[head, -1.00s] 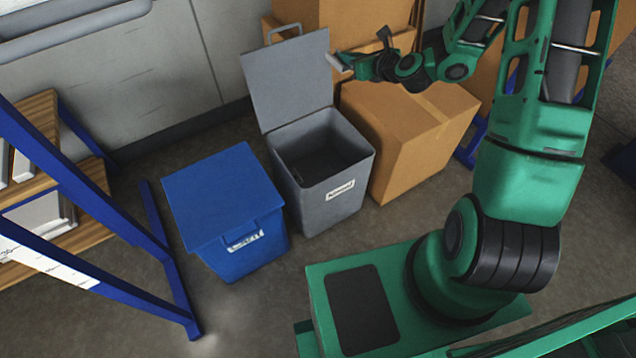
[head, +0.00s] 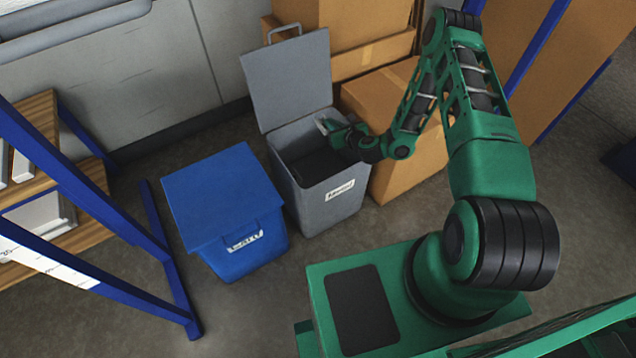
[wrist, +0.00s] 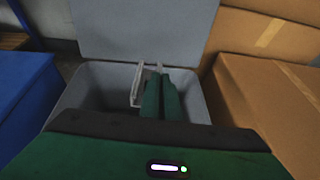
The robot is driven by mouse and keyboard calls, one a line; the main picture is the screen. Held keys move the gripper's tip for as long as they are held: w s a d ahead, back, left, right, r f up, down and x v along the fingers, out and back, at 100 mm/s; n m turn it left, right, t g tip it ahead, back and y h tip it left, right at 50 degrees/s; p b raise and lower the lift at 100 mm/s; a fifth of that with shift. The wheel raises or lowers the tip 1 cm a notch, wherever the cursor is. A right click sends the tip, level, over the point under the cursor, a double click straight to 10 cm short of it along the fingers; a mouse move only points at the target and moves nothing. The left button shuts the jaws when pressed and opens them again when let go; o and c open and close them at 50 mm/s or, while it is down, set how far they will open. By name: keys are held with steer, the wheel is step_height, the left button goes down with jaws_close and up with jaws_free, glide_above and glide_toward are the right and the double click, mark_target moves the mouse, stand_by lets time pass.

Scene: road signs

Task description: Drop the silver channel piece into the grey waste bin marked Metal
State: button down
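The grey waste bin (head: 332,204) stands on the floor with its lid (head: 290,78) raised at the back; its front label is too small to read surely. In the wrist view the open bin (wrist: 72,92) lies below and ahead of my gripper (wrist: 157,78). My gripper, also in the head view (head: 338,128), is over the bin's opening, toward its right side. It is shut on the silver channel piece (wrist: 138,88), a thin pale piece at the left of the fingers. In the head view the piece (head: 322,126) shows as a small light tip.
A blue bin (head: 222,200) with its lid closed stands just left of the grey bin. Cardboard boxes (head: 400,190) stand close on the right and behind. A blue-framed shelf (head: 90,215) is at the far left.

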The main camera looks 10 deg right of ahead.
steer(key=shift+s+a+f, duration=0.15)
steer(key=shift+s+f, duration=0.05)
steer(key=shift+f, duration=3.6)
steer(key=c, duration=1.9)
jaws_free()
steer(key=v, duration=1)
steer(key=shift+s+d+r, duration=0.1)
steer(key=shift+s+d, duration=0.1)
steer(key=shift+s, duration=0.1)
